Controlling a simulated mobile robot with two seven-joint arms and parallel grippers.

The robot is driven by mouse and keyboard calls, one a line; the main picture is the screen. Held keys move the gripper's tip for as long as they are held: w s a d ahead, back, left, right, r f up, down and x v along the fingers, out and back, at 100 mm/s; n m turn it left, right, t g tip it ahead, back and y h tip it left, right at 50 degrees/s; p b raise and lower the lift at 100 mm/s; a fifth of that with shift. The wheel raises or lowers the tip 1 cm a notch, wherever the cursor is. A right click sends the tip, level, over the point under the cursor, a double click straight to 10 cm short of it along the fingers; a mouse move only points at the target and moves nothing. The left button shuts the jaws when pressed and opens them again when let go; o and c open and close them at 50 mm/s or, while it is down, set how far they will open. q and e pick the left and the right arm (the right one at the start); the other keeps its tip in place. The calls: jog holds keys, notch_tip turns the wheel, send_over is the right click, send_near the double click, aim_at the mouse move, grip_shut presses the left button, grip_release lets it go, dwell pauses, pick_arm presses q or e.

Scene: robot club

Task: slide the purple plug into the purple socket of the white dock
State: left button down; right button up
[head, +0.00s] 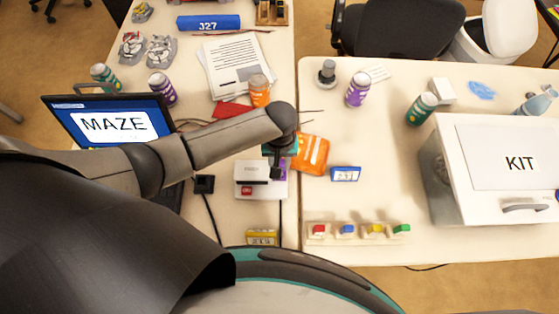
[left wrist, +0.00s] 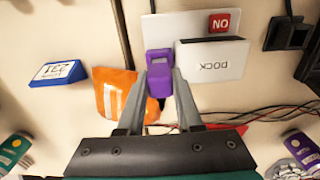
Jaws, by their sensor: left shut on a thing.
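The purple plug (left wrist: 159,76) is between the fingertips of my left gripper (left wrist: 160,84), which is shut on it. In the head view the left gripper (head: 277,163) hangs over the right side of the white dock (head: 255,190). The dock's white plate also shows in the left wrist view (left wrist: 193,24), with a block marked DOCK and a red ON button. The plug overlaps the plate's edge in that view. I cannot tell whether it touches the dock. The purple socket is not clearly seen; plug and gripper cover that area. My right gripper is not in view.
An orange pouch (head: 311,154) and a blue timer (head: 345,174) lie right of the dock. A yellow timer (head: 262,237) lies in front. A black adapter (head: 204,184) with a cable is at left. An orange bottle (head: 259,90) stands behind. A gap separates the two tables.

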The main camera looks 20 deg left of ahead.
pick_arm(q)
jog(key=shift+f, duration=0.6)
jog(key=shift+c, duration=0.5)
grip_release()
jog(key=shift+r, duration=0.1)
dwell(0.3)
notch_tip(320, 180, up, 7)
jog(key=p, duration=0.8)
dwell(0.4)
jog(key=shift+s, duration=0.1)
dwell(0.7)
